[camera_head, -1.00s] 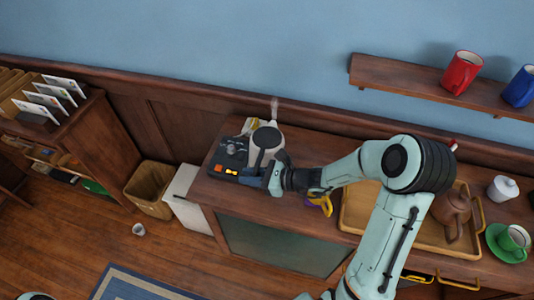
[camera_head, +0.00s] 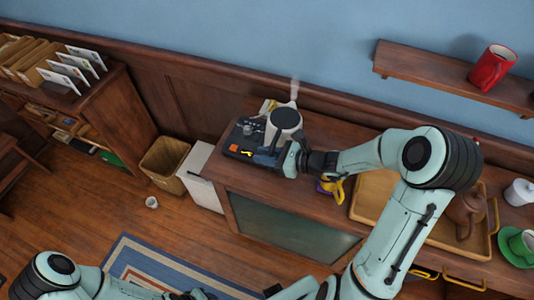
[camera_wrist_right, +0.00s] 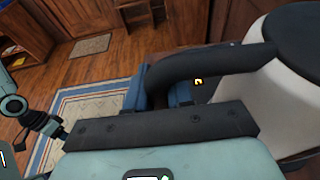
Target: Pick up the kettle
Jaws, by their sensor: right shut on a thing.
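The kettle (camera_head: 287,120) has a pale body, a dark lid and a black handle. It stands upright at or just over the black unit with an orange switch (camera_head: 240,142), at the left end of the wooden counter; I cannot tell whether it touches below. My right gripper (camera_head: 270,158) is shut on its handle, on the near side. In the right wrist view, the kettle (camera_wrist_right: 247,95) is at the right and its handle runs left to the blue fingers (camera_wrist_right: 160,95). My left arm shows at the lower left; its finger gap is unclear.
A tray (camera_head: 372,200) with a brown teapot (camera_head: 464,212) and a green cup (camera_head: 519,243) stand to the right. A yellow-and-purple mug (camera_head: 331,189) is near my right wrist. A wall shelf (camera_head: 430,76) holds a red mug (camera_head: 492,67). A waste bin (camera_head: 165,160) stands left of the counter.

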